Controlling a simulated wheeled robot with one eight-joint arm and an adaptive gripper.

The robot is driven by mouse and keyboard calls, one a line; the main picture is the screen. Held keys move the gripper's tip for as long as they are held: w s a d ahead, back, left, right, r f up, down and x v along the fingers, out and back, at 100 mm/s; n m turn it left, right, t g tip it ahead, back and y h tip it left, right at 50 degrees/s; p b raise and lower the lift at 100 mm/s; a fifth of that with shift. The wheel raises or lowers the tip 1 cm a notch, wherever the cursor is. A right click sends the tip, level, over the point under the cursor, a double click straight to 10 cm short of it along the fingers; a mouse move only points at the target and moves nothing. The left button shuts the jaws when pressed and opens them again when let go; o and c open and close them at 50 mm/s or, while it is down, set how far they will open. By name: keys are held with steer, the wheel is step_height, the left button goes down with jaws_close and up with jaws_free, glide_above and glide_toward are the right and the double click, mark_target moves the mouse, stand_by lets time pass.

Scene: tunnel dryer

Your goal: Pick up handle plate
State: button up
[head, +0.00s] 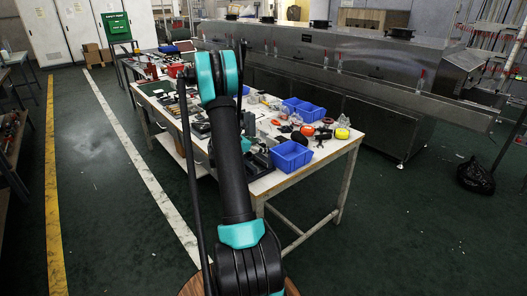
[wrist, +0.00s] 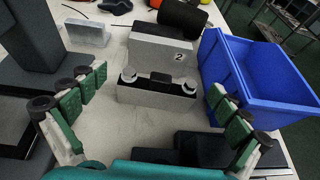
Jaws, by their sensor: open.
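No contact shows, and nothing is held. In the head view my own arm covers this part of the table, and I cannot make out the gripper or the plate there.
A blue bin (wrist: 262,85) stands close to the right finger; it also shows in the head view (head: 291,156). A dark machine part (wrist: 40,75) stands close on the left. The worktable (head: 337,148) is crowded.

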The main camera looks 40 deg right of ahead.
steer(key=shift+d+f, duration=0.2)
steer(key=shift+d, duration=0.15)
steer(key=c, duration=1.3)
steer(key=shift+r, duration=0.1)
